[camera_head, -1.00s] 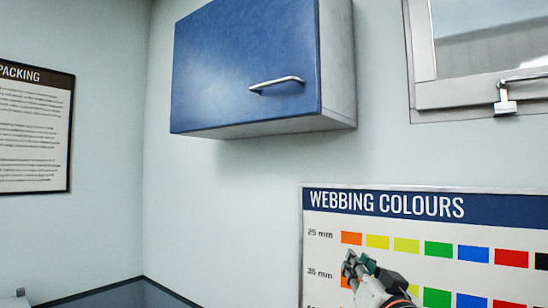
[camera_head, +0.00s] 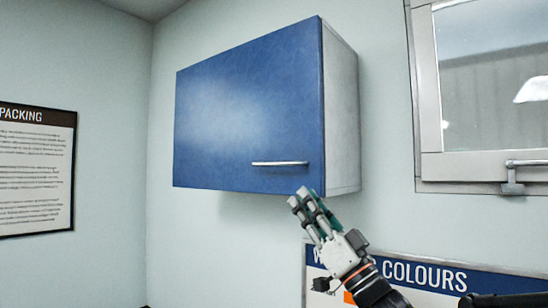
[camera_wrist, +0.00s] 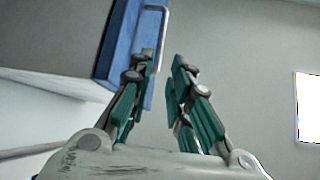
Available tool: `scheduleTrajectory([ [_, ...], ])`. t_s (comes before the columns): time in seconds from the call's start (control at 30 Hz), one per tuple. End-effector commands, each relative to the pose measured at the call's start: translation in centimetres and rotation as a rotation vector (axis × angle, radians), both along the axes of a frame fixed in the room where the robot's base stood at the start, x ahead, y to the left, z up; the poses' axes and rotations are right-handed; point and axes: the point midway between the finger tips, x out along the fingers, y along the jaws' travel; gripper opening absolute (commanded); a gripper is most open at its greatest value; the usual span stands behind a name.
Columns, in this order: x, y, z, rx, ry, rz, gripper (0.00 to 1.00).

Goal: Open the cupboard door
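The wall cupboard's blue door (camera_head: 245,115) is shut, with a horizontal silver bar handle (camera_head: 280,163) near its lower right. My gripper (camera_head: 303,199) is just below the handle and the door's lower right corner in the head view, pointing up. In the wrist view the fingers of my gripper (camera_wrist: 165,62) are apart with nothing between them. The blue door (camera_wrist: 134,48) is beside and beyond the left finger there. The pale handle (camera_wrist: 161,28) runs along the door near the left fingertip. I cannot tell whether the fingertips touch the door.
A window with a grey frame (camera_head: 428,90) and latch is to the right of the cupboard. A webbing colours board (camera_head: 440,275) hangs below, partly behind my arm. A packing poster (camera_head: 38,170) is on the left wall.

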Motion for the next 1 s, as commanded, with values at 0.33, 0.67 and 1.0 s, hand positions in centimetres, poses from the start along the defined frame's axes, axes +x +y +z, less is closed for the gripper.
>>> scheduleTrajectory([
  [0.33, 3.6, 3.2, 4.8, 0.001, 0.000, 0.001, 0.18],
  [0.67, 6.3, 5.4, 8.1, 0.000, 0.001, -0.002, 0.18],
  [1.0, 6.8, 5.9, 8.6, 0.000, 0.001, -0.003, 0.18],
])
